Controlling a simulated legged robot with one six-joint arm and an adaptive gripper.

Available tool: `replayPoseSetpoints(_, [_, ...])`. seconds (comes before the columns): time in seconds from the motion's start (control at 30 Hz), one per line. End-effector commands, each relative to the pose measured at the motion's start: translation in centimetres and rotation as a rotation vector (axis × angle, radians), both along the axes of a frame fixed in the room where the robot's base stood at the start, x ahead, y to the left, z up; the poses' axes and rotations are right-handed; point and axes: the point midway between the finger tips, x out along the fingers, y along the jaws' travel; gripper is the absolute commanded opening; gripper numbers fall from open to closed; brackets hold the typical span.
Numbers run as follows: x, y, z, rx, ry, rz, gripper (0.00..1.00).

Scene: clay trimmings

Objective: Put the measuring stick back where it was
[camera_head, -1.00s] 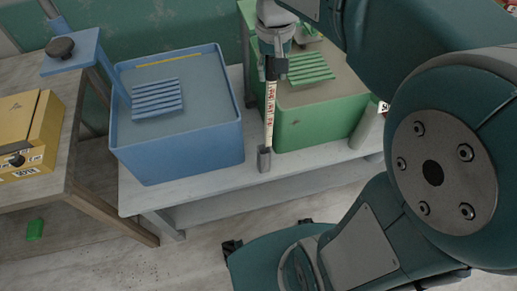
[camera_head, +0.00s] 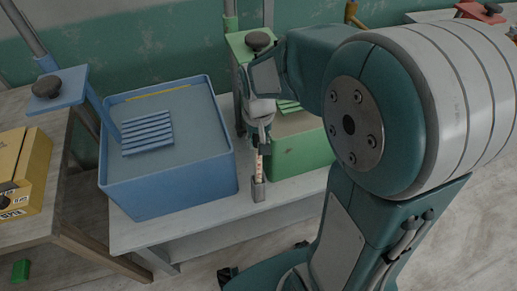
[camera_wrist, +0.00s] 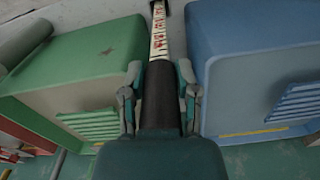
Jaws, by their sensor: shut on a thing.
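The measuring stick (camera_head: 260,166) is white with red marks and has a black handle (camera_wrist: 160,100). My gripper (camera_head: 260,138) is shut on the handle, with one finger on each side of it in the wrist view (camera_wrist: 159,88). The stick points down and stands about upright. Its lower end meets the small grey holder (camera_head: 258,191) at the front edge of the grey bench (camera_head: 205,222). The tip is hidden, so I cannot tell how deep it sits.
A blue bin (camera_head: 170,185) with a ribbed piece stands close on the left, and a green bin (camera_head: 300,157) close on the right. The wooden table (camera_head: 62,190) at left holds a yellow box (camera_head: 22,175). The holder stands in the narrow gap's front.

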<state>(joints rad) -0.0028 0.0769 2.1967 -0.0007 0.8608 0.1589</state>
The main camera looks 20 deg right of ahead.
Motion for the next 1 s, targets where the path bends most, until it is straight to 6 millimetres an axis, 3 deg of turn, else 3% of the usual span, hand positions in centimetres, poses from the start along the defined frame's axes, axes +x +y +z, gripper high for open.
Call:
replayPoseSetpoints(0.23, [-0.1, 0.0, -3.4, 0.000, 0.003, 0.000, 0.00])
replayPoseSetpoints(0.6, [0.0, 0.0, -3.9, 0.000, 0.001, 0.000, 0.00])
replayPoseSetpoints(0.63, [0.0, 0.0, -3.9, 0.000, 0.001, 0.000, 0.50])
replayPoseSetpoints(0.7, [0.0, 0.0, -3.9, 0.000, 0.001, 0.000, 0.76])
replayPoseSetpoints(1.0, [0.0, 0.0, -3.8, 0.000, 0.001, 0.000, 0.76])
